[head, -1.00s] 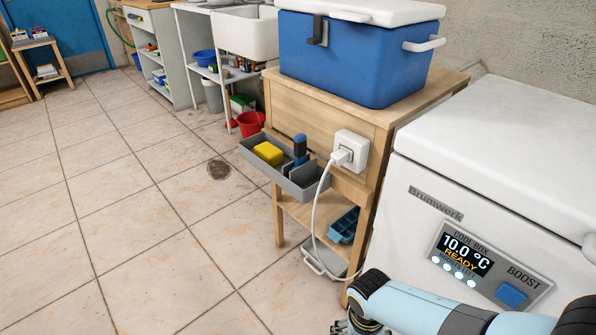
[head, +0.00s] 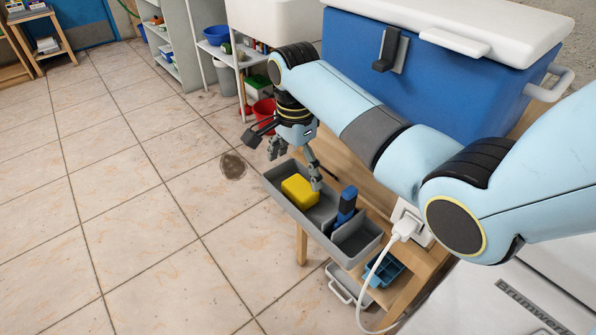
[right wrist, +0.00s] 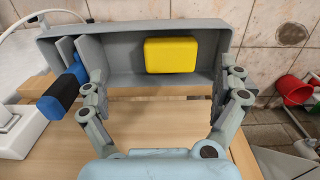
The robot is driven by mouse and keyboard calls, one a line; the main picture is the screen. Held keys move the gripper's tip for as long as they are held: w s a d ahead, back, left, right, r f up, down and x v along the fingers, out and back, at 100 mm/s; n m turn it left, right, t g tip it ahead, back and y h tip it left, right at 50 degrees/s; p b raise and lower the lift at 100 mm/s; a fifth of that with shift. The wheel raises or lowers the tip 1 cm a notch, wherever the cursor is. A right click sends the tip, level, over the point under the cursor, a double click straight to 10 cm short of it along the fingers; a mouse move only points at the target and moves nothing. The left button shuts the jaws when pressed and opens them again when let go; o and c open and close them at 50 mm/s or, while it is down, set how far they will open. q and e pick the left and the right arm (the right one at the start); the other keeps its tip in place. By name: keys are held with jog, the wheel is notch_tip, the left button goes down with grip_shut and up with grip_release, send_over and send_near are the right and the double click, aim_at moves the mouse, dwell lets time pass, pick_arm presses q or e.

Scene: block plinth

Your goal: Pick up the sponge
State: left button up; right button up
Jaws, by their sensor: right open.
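The yellow sponge (head: 299,190) lies in the larger compartment of a grey tray (head: 303,223) fixed to the side of the wooden stand. In the right wrist view the sponge (right wrist: 171,54) lies ahead, between the two fingers and slightly right of the middle. My right gripper (head: 294,166) is open and empty, above the back of the tray and close to the sponge without visibly gripping it. In the right wrist view its fingers (right wrist: 160,76) stand wide apart. My left gripper is not in view.
A blue and black handled tool (head: 347,204) stands in the tray beside the sponge. A white plug (head: 405,229) with a cable sits in a socket to the right. A blue cool box (head: 440,85) stands above on the wooden stand. Open tiled floor lies left.

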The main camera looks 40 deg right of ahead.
aim_at(295, 190)
jog(key=shift+w+d+f+b, duration=0.35)
jog(key=shift+w+f, duration=0.4)
notch_tip(295, 190, down, 4)
jog(key=shift+r+b, duration=0.1)
jog(key=shift+b, duration=0.6)
notch_tip(295, 190, down, 5)
jog(key=shift+r+b, duration=0.15)
jog(key=shift+b, duration=0.9)
jog(key=c, duration=0.4)
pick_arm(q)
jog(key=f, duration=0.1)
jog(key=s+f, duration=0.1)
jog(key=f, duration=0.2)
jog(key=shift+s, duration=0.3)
pick_arm(e)
jog(key=c, duration=0.5)
